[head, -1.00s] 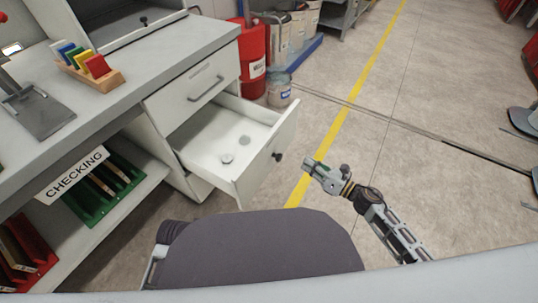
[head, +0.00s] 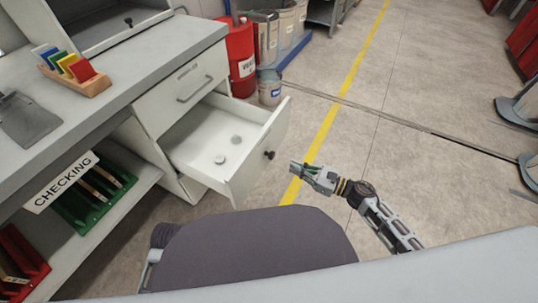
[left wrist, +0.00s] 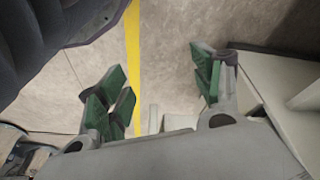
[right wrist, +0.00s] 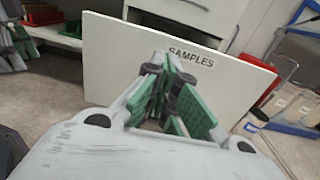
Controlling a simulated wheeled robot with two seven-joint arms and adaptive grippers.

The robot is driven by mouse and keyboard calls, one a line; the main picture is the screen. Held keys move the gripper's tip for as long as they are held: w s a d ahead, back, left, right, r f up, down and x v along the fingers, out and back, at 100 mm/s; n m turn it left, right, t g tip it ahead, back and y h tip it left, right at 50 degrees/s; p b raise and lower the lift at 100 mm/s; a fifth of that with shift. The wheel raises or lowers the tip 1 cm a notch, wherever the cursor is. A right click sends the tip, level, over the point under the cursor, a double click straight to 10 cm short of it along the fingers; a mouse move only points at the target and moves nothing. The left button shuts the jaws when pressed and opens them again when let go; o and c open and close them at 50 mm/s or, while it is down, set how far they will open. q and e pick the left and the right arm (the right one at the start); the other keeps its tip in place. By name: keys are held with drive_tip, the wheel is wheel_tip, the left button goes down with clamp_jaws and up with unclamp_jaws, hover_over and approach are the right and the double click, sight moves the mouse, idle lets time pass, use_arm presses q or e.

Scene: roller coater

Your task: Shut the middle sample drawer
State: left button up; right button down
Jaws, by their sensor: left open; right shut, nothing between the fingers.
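The middle drawer (head: 220,150) is pulled out of the white cabinet, with two small round discs inside and a dark round knob (head: 269,155) on its front. In the right wrist view its front panel (right wrist: 120,60) faces the camera and carries the word SAMPLES. My right gripper (head: 297,168) is shut and empty, a little to the right of the drawer front in the head view. In the right wrist view its fingers (right wrist: 172,95) overlap the panel; I cannot tell if they touch it. My left gripper (left wrist: 160,88) is open and empty, and shows only in the left wrist view.
A closed drawer with a bar handle (head: 195,90) sits above. The countertop holds a wooden rack of coloured cards (head: 75,75). Below is a shelf with a CHECKING label (head: 62,182). A red drum (head: 240,55) and a bucket (head: 269,88) stand behind.

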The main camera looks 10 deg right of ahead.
drive_tip(key=shift+w+a, duration=0.1)
approach(254, 150)
drive_tip(key=x, duration=0.4)
drive_tip(key=shift+b+x, duration=0.5)
drive_tip(key=shift+x, duration=0.45)
use_arm(q)
drive_tip(key=shift+d+r, duration=0.15)
drive_tip(key=shift+r, duration=0.6)
use_arm(e)
drive_tip(key=shift+w+a, duration=0.35)
drive_tip(key=shift+w, duration=0.15)
drive_tip(key=shift+a, duration=0.1)
